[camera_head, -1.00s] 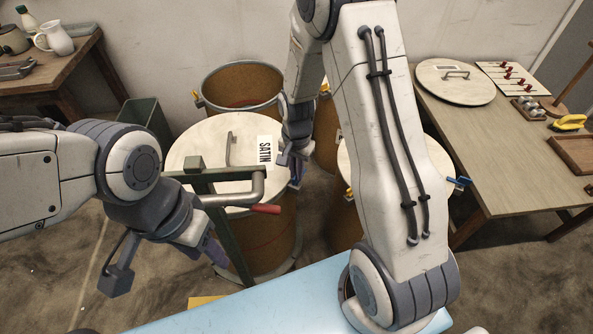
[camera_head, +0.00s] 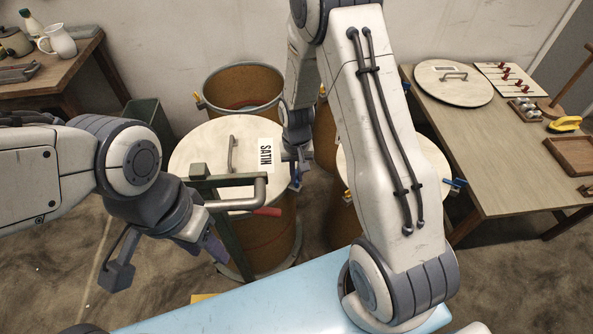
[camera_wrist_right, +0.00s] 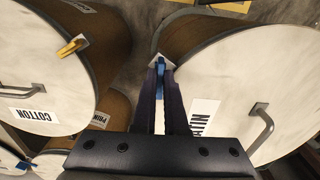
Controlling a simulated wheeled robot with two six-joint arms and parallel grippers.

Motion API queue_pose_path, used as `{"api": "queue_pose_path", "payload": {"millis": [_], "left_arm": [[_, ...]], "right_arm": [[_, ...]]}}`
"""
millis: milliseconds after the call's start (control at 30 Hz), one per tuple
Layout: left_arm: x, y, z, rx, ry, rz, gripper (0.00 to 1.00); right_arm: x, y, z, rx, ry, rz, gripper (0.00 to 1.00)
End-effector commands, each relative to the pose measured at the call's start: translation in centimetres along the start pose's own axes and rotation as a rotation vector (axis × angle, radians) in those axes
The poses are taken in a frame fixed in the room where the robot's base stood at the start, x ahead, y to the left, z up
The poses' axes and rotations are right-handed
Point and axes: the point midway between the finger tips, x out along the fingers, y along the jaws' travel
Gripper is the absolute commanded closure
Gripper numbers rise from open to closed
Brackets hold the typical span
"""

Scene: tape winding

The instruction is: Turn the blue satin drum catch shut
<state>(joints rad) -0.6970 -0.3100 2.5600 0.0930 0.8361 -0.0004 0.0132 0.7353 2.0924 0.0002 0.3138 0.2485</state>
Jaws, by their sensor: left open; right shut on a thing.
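The satin drum has a pale round lid (camera_head: 203,150) with a handle and a SATIN label (camera_head: 265,155), and a brown body below. Its blue catch (camera_head: 294,186) is on the rim at the lid's right side. My right gripper (camera_head: 298,168) reaches down there, shut on the catch. In the right wrist view the blue catch (camera_wrist_right: 161,64) shows between the tips of my right gripper (camera_wrist_right: 163,75), beside the lid edge. My left gripper (camera_head: 165,262) is open and empty, at the lower left, away from the drum.
An open drum (camera_head: 243,90) is behind. The cotton drum lid (camera_wrist_right: 55,70) with a yellow catch (camera_wrist_right: 72,47) is close by. A table (camera_head: 470,150) is at right.

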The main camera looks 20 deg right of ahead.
Motion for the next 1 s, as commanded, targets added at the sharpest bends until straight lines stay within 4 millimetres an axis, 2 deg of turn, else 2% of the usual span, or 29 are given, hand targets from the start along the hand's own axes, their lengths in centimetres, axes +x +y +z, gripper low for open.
{"api": "queue_pose_path", "payload": {"millis": [600, 1000], "left_arm": [[-2.6, 0.2, -0.1, 0.000, 0.000, 0.000, 0.50], [-3.4, 0.2, -0.2, 0.000, 0.000, 0.000, 0.50]], "right_arm": [[-0.2, 0.1, 0.0, -0.584, -0.001, 0.000, 1.00], [-0.2, 0.1, 0.0, -0.883, 0.000, 0.000, 1.00]]}}
